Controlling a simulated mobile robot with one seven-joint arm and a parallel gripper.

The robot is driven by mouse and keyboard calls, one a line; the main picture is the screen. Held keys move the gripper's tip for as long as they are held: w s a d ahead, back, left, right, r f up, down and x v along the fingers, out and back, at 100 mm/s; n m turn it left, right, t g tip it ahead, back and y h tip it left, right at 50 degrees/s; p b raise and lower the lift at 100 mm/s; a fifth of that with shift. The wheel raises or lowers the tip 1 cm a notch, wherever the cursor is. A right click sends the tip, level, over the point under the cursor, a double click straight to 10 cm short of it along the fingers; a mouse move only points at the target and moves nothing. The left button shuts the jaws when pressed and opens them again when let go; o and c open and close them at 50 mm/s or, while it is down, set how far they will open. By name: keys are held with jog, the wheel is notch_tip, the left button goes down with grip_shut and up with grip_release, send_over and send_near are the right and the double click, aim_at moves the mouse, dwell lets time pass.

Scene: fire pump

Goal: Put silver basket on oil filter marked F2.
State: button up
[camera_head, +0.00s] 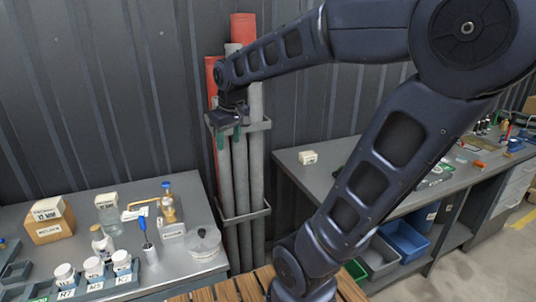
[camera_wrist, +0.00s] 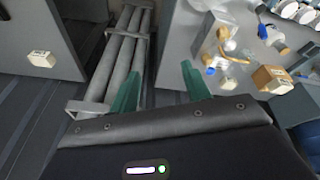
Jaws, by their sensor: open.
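My gripper (camera_head: 229,137) is raised in front of the pipe rack, with its green fingers apart and nothing between them. The fingers also show in the wrist view (camera_wrist: 160,88), pointing toward the grey pipes and the bench. I cannot make out a silver basket for certain, nor an oil filter marked F2. A round silvery dish with a dark knob (camera_head: 205,242) sits on the left bench, below my gripper in the head view. Small items on the far right bench are too small to identify.
Grey and red pipes (camera_head: 242,180) stand in a rack between two benches. The right bench (camera_head: 318,178) carries a small white box (camera_head: 308,157); bins (camera_head: 404,240) sit beneath.

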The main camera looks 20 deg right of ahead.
jog(key=s+d+f+m+t, duration=0.1)
jog(key=s+d+m, duration=0.3)
jog(key=s+d, duration=0.5)
jog(key=shift+s+f+m, duration=0.25)
jog(key=shift+f+m, duration=0.15)
jog(key=shift+f, duration=0.4)
dwell(0.3)
